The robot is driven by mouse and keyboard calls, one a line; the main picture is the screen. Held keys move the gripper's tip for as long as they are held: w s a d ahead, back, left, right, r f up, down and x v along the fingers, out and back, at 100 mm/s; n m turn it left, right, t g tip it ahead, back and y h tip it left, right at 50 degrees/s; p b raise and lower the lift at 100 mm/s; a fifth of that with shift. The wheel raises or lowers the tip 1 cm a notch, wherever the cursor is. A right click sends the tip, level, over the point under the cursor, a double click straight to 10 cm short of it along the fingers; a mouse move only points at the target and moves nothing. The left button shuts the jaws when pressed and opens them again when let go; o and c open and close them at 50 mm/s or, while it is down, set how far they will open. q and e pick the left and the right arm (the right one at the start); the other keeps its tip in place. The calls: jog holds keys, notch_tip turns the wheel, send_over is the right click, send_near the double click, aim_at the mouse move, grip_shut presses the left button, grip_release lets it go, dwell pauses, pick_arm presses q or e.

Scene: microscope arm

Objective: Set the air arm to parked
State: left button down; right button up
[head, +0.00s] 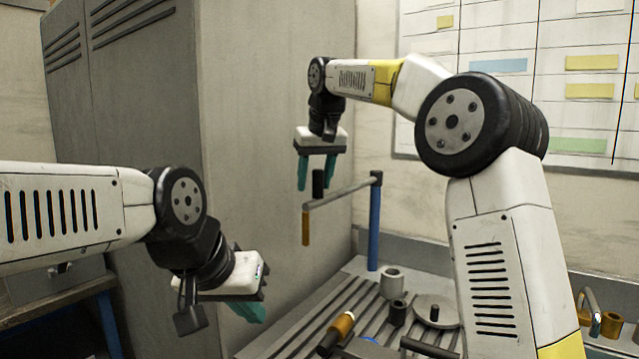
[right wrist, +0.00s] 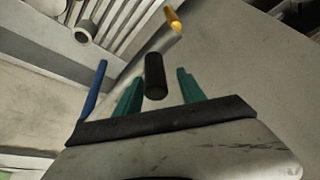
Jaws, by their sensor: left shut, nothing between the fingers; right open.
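The air arm (head: 345,191) is a grey horizontal bar on a blue post (head: 374,228), which also shows in the right wrist view (right wrist: 96,90). An orange tip (head: 306,229) hangs from its free left end, and a black upright knob (head: 319,183) stands near that end. My right gripper (head: 316,180) is open, pointing down over the knob. In the right wrist view the knob (right wrist: 155,76) appears between the green fingers (right wrist: 158,88), with gaps on both sides. My left gripper (head: 250,312) is shut and empty, low at the left, away from the air arm.
Below is a grey slatted bench (head: 300,334) holding a grey cylinder (head: 391,281), a round disc (head: 437,311), an orange-and-black tool (head: 339,329) and a metal hook (head: 590,304). A tall grey cabinet (head: 235,120) stands behind at the left. A chart board (head: 500,45) hangs on the wall.

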jog(key=v, duration=0.6)
jog(key=shift+s+r, duration=0.15)
jog(key=shift+r, duration=0.25)
jog(key=shift+d, duration=0.15)
jog(key=shift+s+d+r, duration=0.1)
jog(key=shift+s+d, duration=0.2)
jog(key=s+d+f+m+t, duration=0.1)
jog(key=s+d+f, duration=0.2)
jog(key=s+d, duration=0.35)
jog(key=s+d+f+m, duration=0.1)
jog(key=s+d+f, duration=0.2)
jog(key=s+d, duration=0.35)
jog(key=s+d+f+m, duration=0.1)
jog(key=s+d+f, duration=0.2)
jog(key=s+f, duration=0.4)
jog(key=s+d+f+m+t, duration=0.1)
jog(key=s+d+f, duration=0.3)
jog(key=s+f, duration=0.3)
jog(key=shift+s+f+m, duration=0.3)
jog(key=shift+s+f, duration=0.1)
jog(key=shift+s, duration=0.1)
